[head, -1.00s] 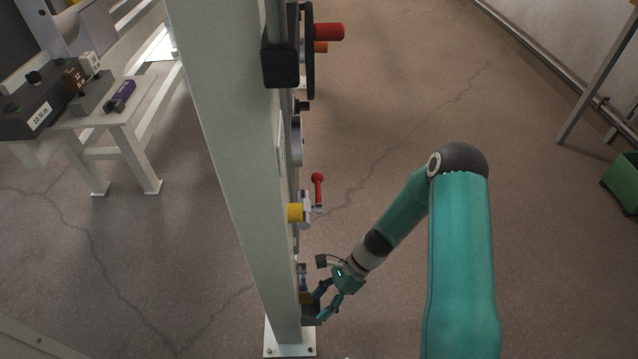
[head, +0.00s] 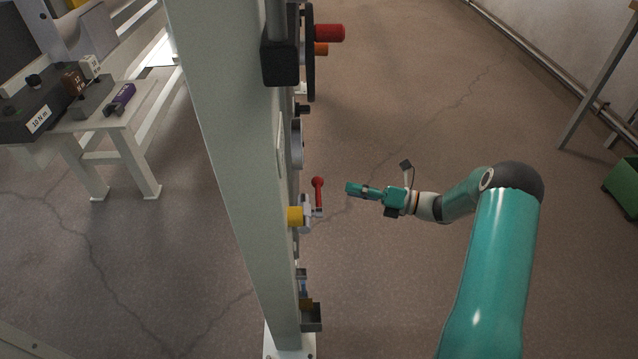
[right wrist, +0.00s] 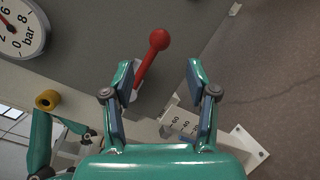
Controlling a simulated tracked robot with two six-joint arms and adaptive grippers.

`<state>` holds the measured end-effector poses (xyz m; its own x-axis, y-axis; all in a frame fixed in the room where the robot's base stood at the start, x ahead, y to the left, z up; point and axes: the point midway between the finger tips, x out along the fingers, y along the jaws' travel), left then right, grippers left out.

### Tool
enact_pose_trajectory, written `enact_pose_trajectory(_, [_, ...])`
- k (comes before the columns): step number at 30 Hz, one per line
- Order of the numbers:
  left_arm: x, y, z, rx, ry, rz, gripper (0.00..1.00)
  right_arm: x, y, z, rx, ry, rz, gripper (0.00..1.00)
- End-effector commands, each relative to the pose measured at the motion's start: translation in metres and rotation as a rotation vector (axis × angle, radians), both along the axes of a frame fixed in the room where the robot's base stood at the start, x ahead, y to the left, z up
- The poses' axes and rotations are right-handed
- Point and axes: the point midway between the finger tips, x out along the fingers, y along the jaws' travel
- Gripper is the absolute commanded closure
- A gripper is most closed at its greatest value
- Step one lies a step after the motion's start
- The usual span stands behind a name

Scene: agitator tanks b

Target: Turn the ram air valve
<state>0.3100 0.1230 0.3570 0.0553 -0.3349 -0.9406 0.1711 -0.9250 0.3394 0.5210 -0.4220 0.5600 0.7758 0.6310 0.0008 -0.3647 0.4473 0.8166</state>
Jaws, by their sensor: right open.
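The likely ram air valve has a red lever with a ball knob (head: 317,183), on the right-facing side of the pale upright panel (head: 227,160). A yellow cylinder (head: 295,216) sits at its base. My right gripper (head: 351,187) is right of the lever, open, empty and apart from it. In the right wrist view the red lever (right wrist: 155,52) shows ahead, near the left fingertip, with its lower end partly hidden by that finger. The two fingers of my right gripper (right wrist: 160,75) stand wide apart there.
Above the lever on the panel are a gauge (right wrist: 18,28) and a handwheel with a red handle (head: 329,32). A grey box (head: 311,317) sits low on the panel. A bench (head: 122,135) stands left.

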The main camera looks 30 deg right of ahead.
Motion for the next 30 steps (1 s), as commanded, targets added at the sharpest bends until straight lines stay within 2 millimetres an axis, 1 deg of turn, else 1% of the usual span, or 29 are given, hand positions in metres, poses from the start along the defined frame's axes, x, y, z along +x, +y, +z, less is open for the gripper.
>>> enact_pose_trajectory(1, [0.000, 0.000, -0.004, 0.000, 0.000, 0.000, 0.60, 0.009, 0.009, -0.002, 0.000, -0.002, 0.003, 0.42])
enact_pose_trajectory(3, [0.000, 0.000, -0.007, 0.000, 0.000, 0.000, 0.60, 0.021, 0.019, -0.002, 0.000, -0.001, 0.004, 0.42])
enact_pose_trajectory(9, [0.000, 0.000, -0.015, 0.000, 0.000, 0.000, 0.60, 0.052, 0.044, -0.002, 0.000, -0.001, 0.003, 0.42])
enact_pose_trajectory(15, [0.000, 0.000, -0.019, 0.000, 0.000, 0.000, 0.60, 0.072, 0.059, -0.002, -0.002, 0.000, 0.002, 0.42])
enact_pose_trajectory(21, [0.000, 0.000, -0.020, 0.000, 0.000, 0.000, 0.60, 0.078, 0.064, -0.001, -0.001, 0.001, -0.001, 0.42])
enact_pose_trajectory(28, [0.000, 0.000, -0.020, 0.000, 0.000, 0.000, 0.60, 0.078, 0.064, -0.001, -0.001, 0.001, -0.001, 0.42])
enact_pose_trajectory(30, [0.000, 0.000, -0.020, 0.000, 0.000, 0.000, 0.60, 0.078, 0.064, -0.001, -0.001, 0.001, -0.001, 0.54])
